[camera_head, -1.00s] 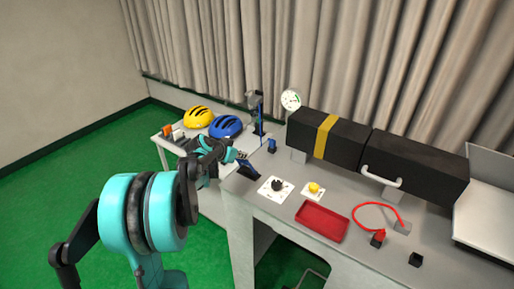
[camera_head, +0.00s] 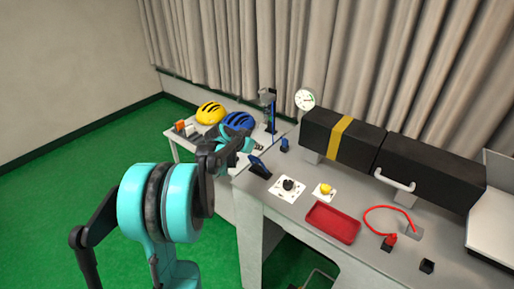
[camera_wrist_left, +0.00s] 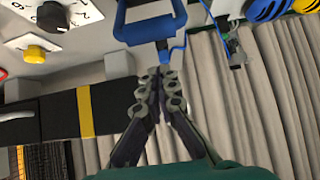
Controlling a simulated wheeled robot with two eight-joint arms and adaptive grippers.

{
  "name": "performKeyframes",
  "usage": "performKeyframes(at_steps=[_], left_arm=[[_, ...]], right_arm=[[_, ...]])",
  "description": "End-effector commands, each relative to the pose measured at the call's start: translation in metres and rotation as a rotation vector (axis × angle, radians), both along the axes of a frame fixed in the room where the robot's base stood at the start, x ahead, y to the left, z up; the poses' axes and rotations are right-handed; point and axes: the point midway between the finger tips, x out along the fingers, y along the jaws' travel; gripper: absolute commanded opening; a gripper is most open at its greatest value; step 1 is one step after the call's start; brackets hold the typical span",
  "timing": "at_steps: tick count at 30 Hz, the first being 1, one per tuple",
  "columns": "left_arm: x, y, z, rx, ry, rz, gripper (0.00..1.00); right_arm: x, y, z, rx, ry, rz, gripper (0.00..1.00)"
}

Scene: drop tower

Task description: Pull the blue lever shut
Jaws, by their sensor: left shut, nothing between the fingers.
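The blue lever (camera_head: 260,167) is a U-shaped handle at the near left corner of the grey bench. In the left wrist view its blue loop (camera_wrist_left: 150,30) fills the top middle. My left gripper (camera_head: 260,148) is just behind the lever in the head view. In the left wrist view the fingers of my left gripper (camera_wrist_left: 160,76) are shut and empty, with the tips below the loop in the picture. They appear apart from it, though the depth gap is hard to tell. My right gripper is not in view.
A small blue block (camera_head: 285,145) stands behind the lever. A black knob (camera_head: 288,185), a yellow knob (camera_head: 326,189) and a red tray (camera_head: 332,222) lie to the right. A long black box (camera_head: 343,145) runs along the back. Helmets (camera_head: 211,112) sit on a side table.

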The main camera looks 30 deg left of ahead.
Motion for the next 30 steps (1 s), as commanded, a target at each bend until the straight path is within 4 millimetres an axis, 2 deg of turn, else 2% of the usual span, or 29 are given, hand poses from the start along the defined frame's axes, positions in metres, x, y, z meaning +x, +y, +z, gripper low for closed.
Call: performKeyframes(at_steps=[1,3,9,15,30], left_arm=[[0.0,-0.003,0.011,0.0,-0.001,0.0,0.0],[-0.018,0.0,0.019,-0.001,-0.002,0.004,0.0],[-0.053,0.003,0.043,-0.002,-0.003,0.004,0.0],[-0.074,0.005,0.057,-0.001,-0.003,0.003,0.0],[-0.079,0.005,0.06,0.0,-0.004,0.001,0.0]], right_arm=[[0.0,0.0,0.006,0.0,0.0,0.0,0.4],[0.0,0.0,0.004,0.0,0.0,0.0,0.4],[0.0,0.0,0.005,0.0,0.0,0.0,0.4],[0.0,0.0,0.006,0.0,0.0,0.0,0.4],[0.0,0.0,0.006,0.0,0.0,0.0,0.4]])
